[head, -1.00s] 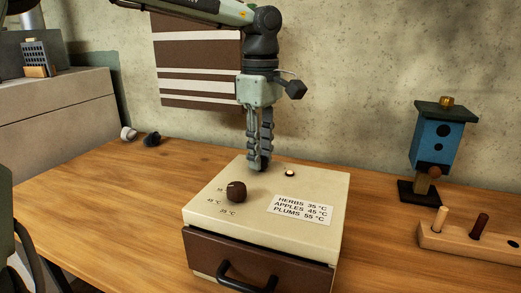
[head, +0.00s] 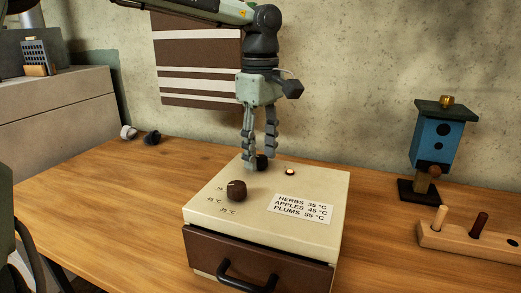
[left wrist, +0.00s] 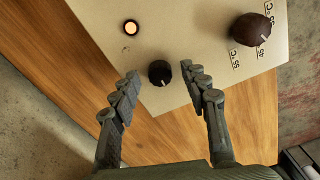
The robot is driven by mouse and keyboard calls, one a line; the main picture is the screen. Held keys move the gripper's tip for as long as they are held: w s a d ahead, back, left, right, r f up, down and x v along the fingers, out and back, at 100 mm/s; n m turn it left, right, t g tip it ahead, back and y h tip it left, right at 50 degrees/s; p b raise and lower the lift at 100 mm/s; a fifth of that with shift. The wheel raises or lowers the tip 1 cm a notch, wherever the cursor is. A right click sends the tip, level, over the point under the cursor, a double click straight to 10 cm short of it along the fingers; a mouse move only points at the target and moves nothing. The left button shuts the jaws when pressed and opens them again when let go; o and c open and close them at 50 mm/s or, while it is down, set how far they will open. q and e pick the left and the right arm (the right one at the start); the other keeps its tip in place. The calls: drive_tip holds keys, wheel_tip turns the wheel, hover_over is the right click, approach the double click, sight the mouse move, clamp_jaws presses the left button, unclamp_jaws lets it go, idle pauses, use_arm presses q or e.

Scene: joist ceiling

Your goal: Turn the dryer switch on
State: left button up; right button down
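The dryer (head: 255,218) is a cream box with a brown drawer front on the wooden table. On its top, near the back edge, is a small black switch knob (head: 262,161) with a white mark, also in the left wrist view (left wrist: 159,72). Beside it a small round lamp (head: 290,172) glows; it also shows in the left wrist view (left wrist: 131,27). My left gripper (head: 259,158) points down over the switch. Its fingers are open on either side of the knob, with a gap visible on both sides (left wrist: 160,76). My right gripper is not in view.
A larger dark temperature dial (head: 236,190) and a white label (head: 303,208) are on the dryer's top. A blue birdhouse (head: 429,148) and a wooden peg block (head: 470,240) stand to the right. Table to the left is mostly clear.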

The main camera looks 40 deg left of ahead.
sight(260, 157)
use_arm(q)
drive_tip(key=shift+r, duration=0.1)
wheel_tip(260, 157, up, 12)
idle(0.6)
idle(0.4)
